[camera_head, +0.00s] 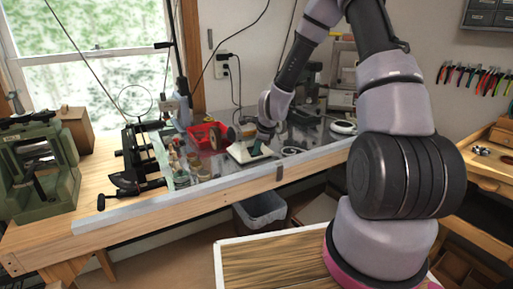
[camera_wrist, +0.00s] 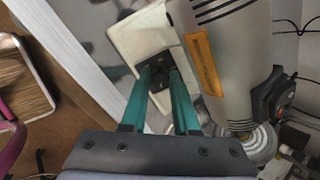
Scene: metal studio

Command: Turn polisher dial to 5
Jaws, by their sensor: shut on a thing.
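The polisher is a grey motor body (camera_wrist: 222,60) with an orange label, beside a white base (camera_wrist: 125,38) in the wrist view. Its white base also shows on the bench in the head view (camera_head: 240,155). The dark polisher dial (camera_wrist: 156,70) is on the base. My gripper (camera_wrist: 164,74) has two teal fingers, and their tips are shut on the dial, one on each side. In the head view my gripper (camera_head: 257,148) reaches down to the base. The fingers partly hide the dial, and I cannot read its setting.
The metal-topped bench (camera_head: 215,184) holds a red bin (camera_head: 207,136), small jars and tools left of the polisher. A green machine (camera_head: 37,167) stands at the far left. A grey waste bin (camera_head: 260,213) is below the bench. Cables hang behind the polisher.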

